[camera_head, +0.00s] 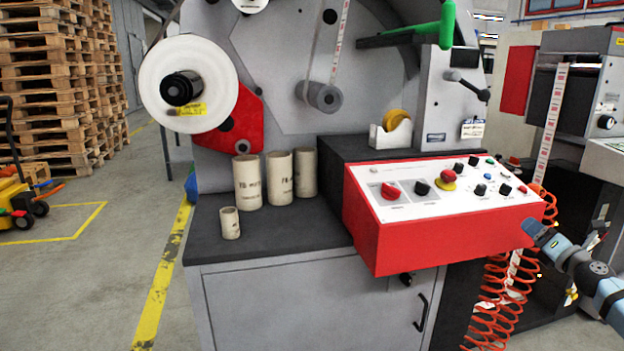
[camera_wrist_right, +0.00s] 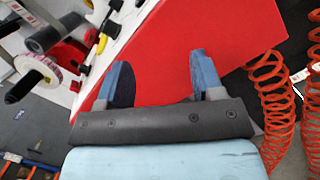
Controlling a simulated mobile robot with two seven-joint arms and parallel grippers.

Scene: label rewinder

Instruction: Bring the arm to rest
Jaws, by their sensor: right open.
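My right gripper (camera_head: 538,230) shows at the right of the head view, just off the right end of the red control box (camera_head: 450,239). In the right wrist view its two blue fingers (camera_wrist_right: 158,78) are spread apart with nothing between them. The red side of the control box (camera_wrist_right: 222,38) lies beyond the fingertips; I cannot tell the exact gap. My right arm (camera_head: 590,275) comes in from the right edge. My left gripper is in neither view.
Coiled orange hoses (camera_head: 497,290) hang below and beside my right gripper. A label rewinder (camera_head: 290,60) carries a large white roll (camera_head: 150,85). Several cardboard cores (camera_head: 279,178) stand on the dark bench top (camera_head: 290,228).

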